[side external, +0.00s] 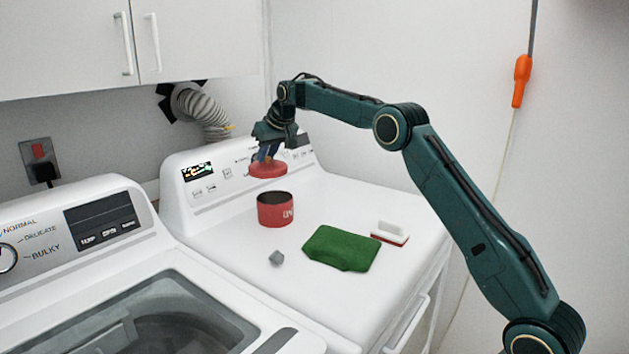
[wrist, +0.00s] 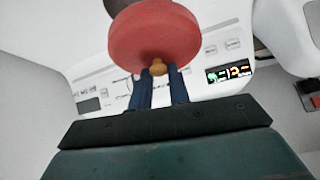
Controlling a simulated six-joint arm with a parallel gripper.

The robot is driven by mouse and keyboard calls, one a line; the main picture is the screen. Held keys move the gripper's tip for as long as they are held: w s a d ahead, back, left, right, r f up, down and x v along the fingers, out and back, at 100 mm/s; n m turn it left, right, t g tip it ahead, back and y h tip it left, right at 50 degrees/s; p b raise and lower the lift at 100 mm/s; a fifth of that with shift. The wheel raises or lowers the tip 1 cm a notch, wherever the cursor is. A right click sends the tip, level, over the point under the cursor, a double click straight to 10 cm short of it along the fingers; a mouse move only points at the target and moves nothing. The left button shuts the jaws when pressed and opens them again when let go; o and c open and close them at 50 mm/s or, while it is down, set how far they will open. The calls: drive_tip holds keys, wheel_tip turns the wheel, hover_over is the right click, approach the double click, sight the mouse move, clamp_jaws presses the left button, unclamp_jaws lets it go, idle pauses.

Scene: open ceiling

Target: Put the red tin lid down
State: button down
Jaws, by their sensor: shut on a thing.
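The red tin lid (side external: 268,171) is held by its knob in my gripper (side external: 267,153), above the back part of the white dryer top. In the wrist view the round red lid (wrist: 153,38) and its tan knob (wrist: 157,68) show between the blue fingers of my gripper (wrist: 158,76). The red tin (side external: 275,210) stands upright and open on the dryer top, in front of the lid. Its dark inside shows. The gap between the lid and the surface below is hard to judge.
A green cloth (side external: 341,248), a white and red brush (side external: 390,232) and a small grey lump (side external: 276,258) lie on the dryer top (side external: 225,262). The control panel (side external: 215,181) rises behind. A washer (side external: 100,255) stands at the left. The dryer's front left is clear.

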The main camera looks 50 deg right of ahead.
drive_tip(key=a+r, duration=0.3)
drive_tip(key=a, duration=0.9)
wheel_tip(320, 180, down, 20)
drive_tip(key=shift+s+a+r, duration=0.1)
drive_tip(key=shift+a, duration=0.05)
idle(0.6)
drive_tip(key=c, duration=1.3)
unclamp_jaws()
drive_tip(key=shift+s+r, duration=0.15)
drive_tip(key=shift+r, duration=0.15)
drive_tip(key=v, duration=1.1)
drive_tip(key=shift+s+a+r, duration=0.1)
drive_tip(key=shift+s, duration=0.05)
